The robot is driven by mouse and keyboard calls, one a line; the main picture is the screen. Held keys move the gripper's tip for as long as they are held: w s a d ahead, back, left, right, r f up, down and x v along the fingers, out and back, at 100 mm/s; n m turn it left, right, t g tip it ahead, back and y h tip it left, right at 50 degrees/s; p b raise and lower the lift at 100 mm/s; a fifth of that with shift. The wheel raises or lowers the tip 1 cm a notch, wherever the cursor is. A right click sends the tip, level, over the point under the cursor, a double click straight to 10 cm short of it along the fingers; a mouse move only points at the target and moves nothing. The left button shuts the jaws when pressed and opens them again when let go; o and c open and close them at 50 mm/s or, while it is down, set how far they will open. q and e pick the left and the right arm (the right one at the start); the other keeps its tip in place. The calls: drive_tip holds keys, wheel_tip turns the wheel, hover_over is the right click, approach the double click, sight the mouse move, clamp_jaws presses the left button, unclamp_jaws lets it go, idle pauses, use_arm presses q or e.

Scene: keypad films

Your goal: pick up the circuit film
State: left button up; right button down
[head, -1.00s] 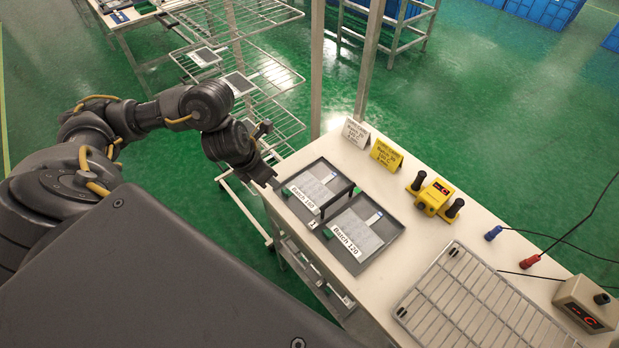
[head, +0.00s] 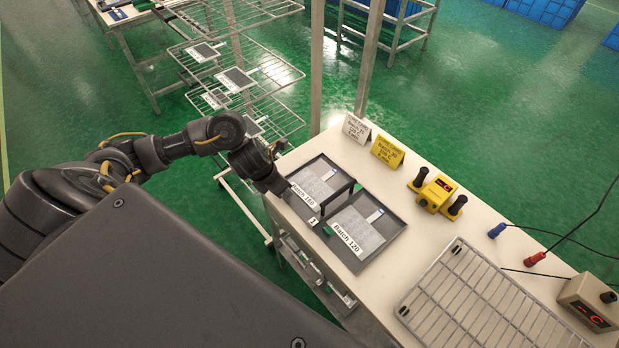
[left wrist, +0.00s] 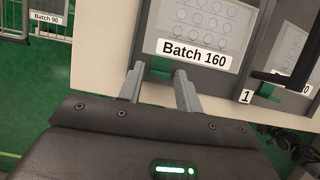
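Two pale films with printed patterns lie side by side in a grey divided tray (head: 393,241) at the table's left end: one labelled Batch 160 (head: 318,181), one labelled Batch 120 (head: 362,224). The labels do not say which is the circuit film. The Batch 160 film also shows in the left wrist view (left wrist: 200,22), with circles printed on it and a green tab (left wrist: 160,67) at its near edge. My left gripper (left wrist: 160,72) is open, its fingertips on either side of this tab, not closed on it. The head view mostly hides its fingers. My right gripper is out of view.
A black raised bar (head: 338,199) stands between the tray's halves. Two folded signs (head: 387,151), a yellow two-handled device (head: 436,194), a wire rack (head: 480,305) and a control box (head: 588,300) stand farther right. A wire shelf cart (head: 265,72) stands behind.

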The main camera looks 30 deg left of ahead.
use_arm(q)
drive_tip(key=shift+f, duration=0.1)
drive_tip(key=c, duration=0.7)
drive_tip(key=shift+c, duration=0.2)
